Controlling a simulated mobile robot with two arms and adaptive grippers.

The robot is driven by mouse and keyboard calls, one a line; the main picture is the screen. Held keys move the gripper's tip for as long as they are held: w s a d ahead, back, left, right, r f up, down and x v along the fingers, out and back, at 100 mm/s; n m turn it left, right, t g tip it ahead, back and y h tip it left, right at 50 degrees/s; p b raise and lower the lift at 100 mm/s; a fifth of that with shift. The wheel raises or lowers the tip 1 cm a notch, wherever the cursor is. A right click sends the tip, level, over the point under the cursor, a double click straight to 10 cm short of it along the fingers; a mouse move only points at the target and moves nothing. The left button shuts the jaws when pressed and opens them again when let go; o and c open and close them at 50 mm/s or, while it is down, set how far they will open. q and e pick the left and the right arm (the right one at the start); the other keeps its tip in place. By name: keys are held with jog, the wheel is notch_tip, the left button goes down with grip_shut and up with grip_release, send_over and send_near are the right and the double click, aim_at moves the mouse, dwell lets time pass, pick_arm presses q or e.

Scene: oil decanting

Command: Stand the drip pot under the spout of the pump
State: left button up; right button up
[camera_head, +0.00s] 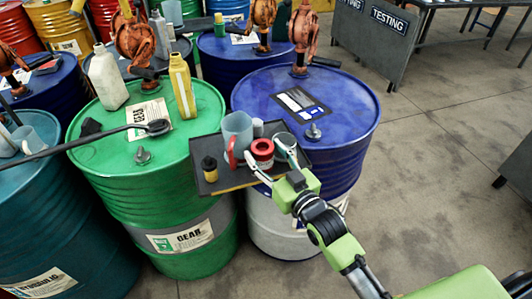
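Orange-red hand pumps stand on the drums; one pump (305,32) is on the blue drum (348,110), with a dark spout pointing right. A small grey pot (284,139), which may be the drip pot, sits at the right end of a dark tray (226,180). My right gripper (268,158) reaches in from the lower right, over the tray. Its fingers are spread, one on each side of a red tin (262,149), with one fingertip over the grey pot. I cannot tell whether they touch either. My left gripper is not in view.
The tray also holds a blue-grey jug (237,130) with a red handle and a small dark bottle (209,168) with a yellow label. Cream (107,78) and yellow (182,86) bottles stand on the green drum (95,155). Open floor (440,140) lies right.

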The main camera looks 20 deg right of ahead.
jog(key=shift+r, duration=0.1)
jog(key=shift+s+r, duration=0.1)
jog(key=b+v, duration=0.1)
jog(key=v, duration=1)
jog(key=shift+s+d+b, duration=0.2)
jog(key=shift+s+b, duration=0.2)
